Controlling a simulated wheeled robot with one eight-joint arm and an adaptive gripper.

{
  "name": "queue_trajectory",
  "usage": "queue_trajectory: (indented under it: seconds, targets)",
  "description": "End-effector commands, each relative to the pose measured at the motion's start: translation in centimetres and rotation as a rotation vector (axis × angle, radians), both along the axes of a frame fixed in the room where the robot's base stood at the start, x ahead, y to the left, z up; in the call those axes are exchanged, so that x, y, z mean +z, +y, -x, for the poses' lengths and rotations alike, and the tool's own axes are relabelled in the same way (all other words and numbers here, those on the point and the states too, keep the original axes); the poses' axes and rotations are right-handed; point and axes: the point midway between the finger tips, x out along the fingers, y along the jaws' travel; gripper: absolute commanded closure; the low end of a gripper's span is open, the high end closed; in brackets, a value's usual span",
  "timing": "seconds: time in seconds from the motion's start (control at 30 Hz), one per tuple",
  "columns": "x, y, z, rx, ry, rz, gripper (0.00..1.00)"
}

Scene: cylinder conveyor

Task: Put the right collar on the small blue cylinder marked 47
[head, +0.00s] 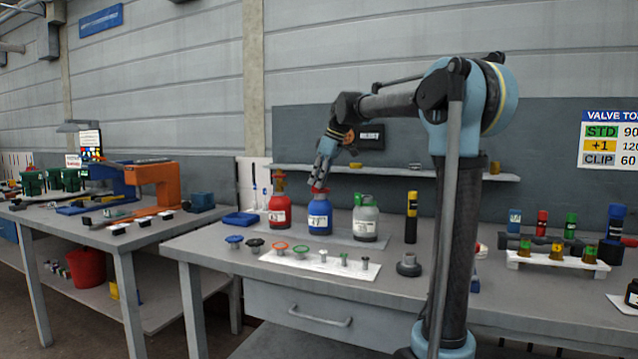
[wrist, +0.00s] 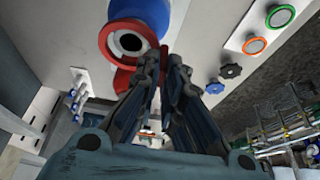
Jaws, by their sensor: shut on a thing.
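My gripper (wrist: 163,52) is shut on the near edge of this collar. I cannot tell whether the collar is fully seated.
A yellow-black cylinder (head: 411,217) stands right of the grey one. A shelf (head: 440,173) runs behind.

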Motion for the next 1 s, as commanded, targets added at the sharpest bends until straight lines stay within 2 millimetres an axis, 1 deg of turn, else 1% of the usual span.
queue_trajectory:
  seconds: [0.47, 1.0]
  targets:
    - [-0.1, 0.0, 0.0, -0.001, 0.000, 0.000, 1.00]
    - [-1.2, -0.1, 0.0, -0.001, 0.000, 0.000, 1.00]
